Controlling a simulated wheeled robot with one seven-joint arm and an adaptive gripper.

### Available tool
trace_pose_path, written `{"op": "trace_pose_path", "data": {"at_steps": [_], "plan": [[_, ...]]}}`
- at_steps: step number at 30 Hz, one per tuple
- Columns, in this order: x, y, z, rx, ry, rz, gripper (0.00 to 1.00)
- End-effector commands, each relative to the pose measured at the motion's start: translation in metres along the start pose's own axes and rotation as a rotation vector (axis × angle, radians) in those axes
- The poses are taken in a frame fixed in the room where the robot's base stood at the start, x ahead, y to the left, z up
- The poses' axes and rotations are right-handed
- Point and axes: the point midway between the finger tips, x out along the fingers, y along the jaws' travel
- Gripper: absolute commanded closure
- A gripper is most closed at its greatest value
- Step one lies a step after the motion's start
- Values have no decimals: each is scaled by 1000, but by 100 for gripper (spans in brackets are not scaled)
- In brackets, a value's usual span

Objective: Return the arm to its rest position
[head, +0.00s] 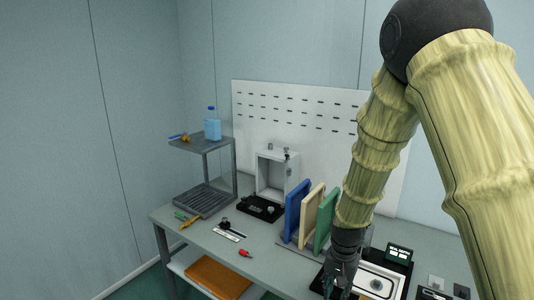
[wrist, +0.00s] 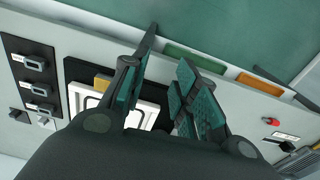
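My arm comes down from the upper right of the head view, bent at a dark joint. My gripper (head: 338,284) hangs low at the front of the bench, beside the black-framed white panel (head: 376,283). In the wrist view my gripper (wrist: 160,88) has its two fingers apart, with nothing seen between them. Part of the white panel (wrist: 90,100) shows behind the left finger. The arm hides part of the bench and pegboard.
The grey bench (head: 200,234) carries blue, cream and green upright boards (head: 297,212), a white open box (head: 272,174) and a red-handled tool (head: 245,253). A two-level stand (head: 205,143) holds a blue bottle (head: 212,127). Free room lies above the bench's left half.

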Motion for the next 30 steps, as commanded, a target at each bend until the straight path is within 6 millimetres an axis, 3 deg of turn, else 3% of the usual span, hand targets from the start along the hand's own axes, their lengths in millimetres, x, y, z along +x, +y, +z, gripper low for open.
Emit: {"op": "trace_pose_path", "data": {"at_steps": [8, 14, 21, 30], "plan": [[50, 25, 21, -43, -3, 7, 71], [100, 46, 47, -104, -4, 12, 71], [178, 93, 109, -221, -7, 16, 71], [246, 157, 202, -374, -10, 9, 71]]}}
